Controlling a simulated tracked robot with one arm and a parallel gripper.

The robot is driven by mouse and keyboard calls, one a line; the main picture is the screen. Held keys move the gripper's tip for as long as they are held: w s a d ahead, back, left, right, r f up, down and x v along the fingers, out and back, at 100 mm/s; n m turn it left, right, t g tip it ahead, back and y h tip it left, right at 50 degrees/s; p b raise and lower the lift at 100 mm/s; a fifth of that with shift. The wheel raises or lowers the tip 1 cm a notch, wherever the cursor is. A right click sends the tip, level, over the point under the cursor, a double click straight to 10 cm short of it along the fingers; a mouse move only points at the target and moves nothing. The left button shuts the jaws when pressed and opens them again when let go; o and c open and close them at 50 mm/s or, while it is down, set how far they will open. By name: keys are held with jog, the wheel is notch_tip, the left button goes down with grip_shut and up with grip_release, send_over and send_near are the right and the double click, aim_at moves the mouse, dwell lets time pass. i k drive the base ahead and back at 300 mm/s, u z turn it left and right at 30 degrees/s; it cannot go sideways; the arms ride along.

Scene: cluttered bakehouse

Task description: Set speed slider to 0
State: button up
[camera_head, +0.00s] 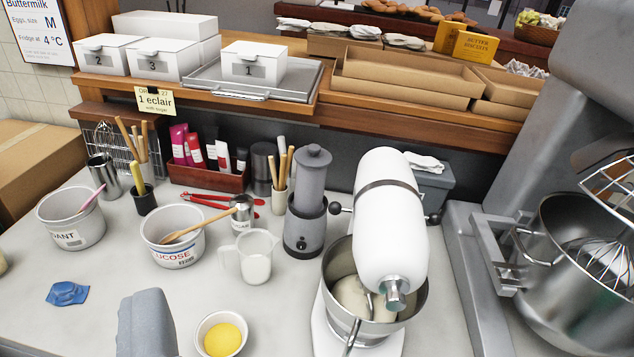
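A white stand mixer (390,215) stands on the counter, right of centre, with a metal bowl (414,309) of pale dough under its head. A small black knob (335,208) sticks out on the left of the mixer head, and another (433,218) on the right. I cannot tell which one is the speed slider, and no scale can be read. A blue-grey block at the bottom edge, left of the mixer, looks like part of my gripper (147,322). It is apart from the mixer. Its fingertips and opening cannot be made out.
A grey blender (306,212), a white jug (254,257) and a bowl with yellow content (221,336) stand left of the mixer. A large steel mixer (575,270) stands at the right. Tubs and tools crowd the left. Some counter is bare at lower left.

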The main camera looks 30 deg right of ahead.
aim_at(335, 207)
jog(key=z, duration=0.45)
jog(key=i, duration=0.9)
jog(key=z, duration=0.7)
